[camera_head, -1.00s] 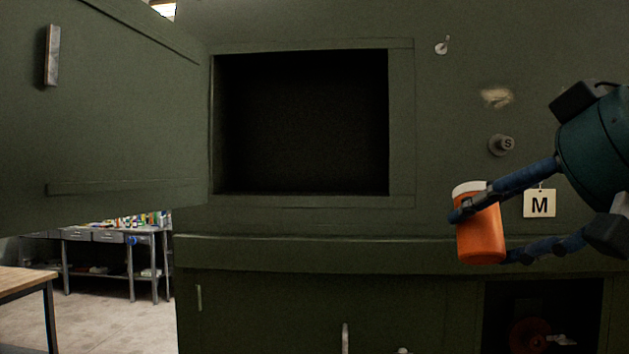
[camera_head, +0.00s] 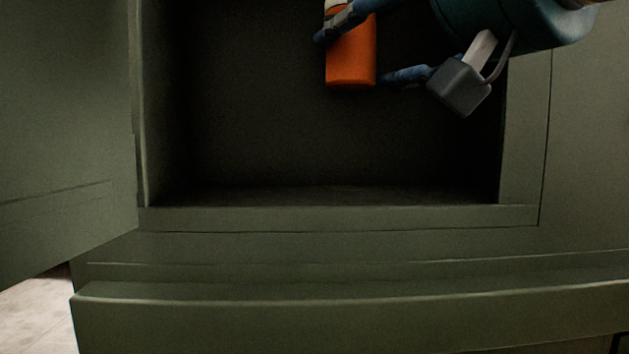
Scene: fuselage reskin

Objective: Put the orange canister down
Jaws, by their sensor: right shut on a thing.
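The orange canister (camera_head: 350,62), with a white top partly cut off by the upper edge of the picture, is held upright in my right gripper (camera_head: 353,50). One blue finger crosses its front near the top and the other is at its right side. The canister shows against the dark open compartment (camera_head: 340,215) in the green wall, above its floor. I cannot tell how far inside it is. My left gripper is not in view.
An open green door panel (camera_head: 65,130) stands at the left of the opening. A green ledge (camera_head: 350,315) runs along the wall below. The compartment floor (camera_head: 330,194) looks bare, though its inside is dark.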

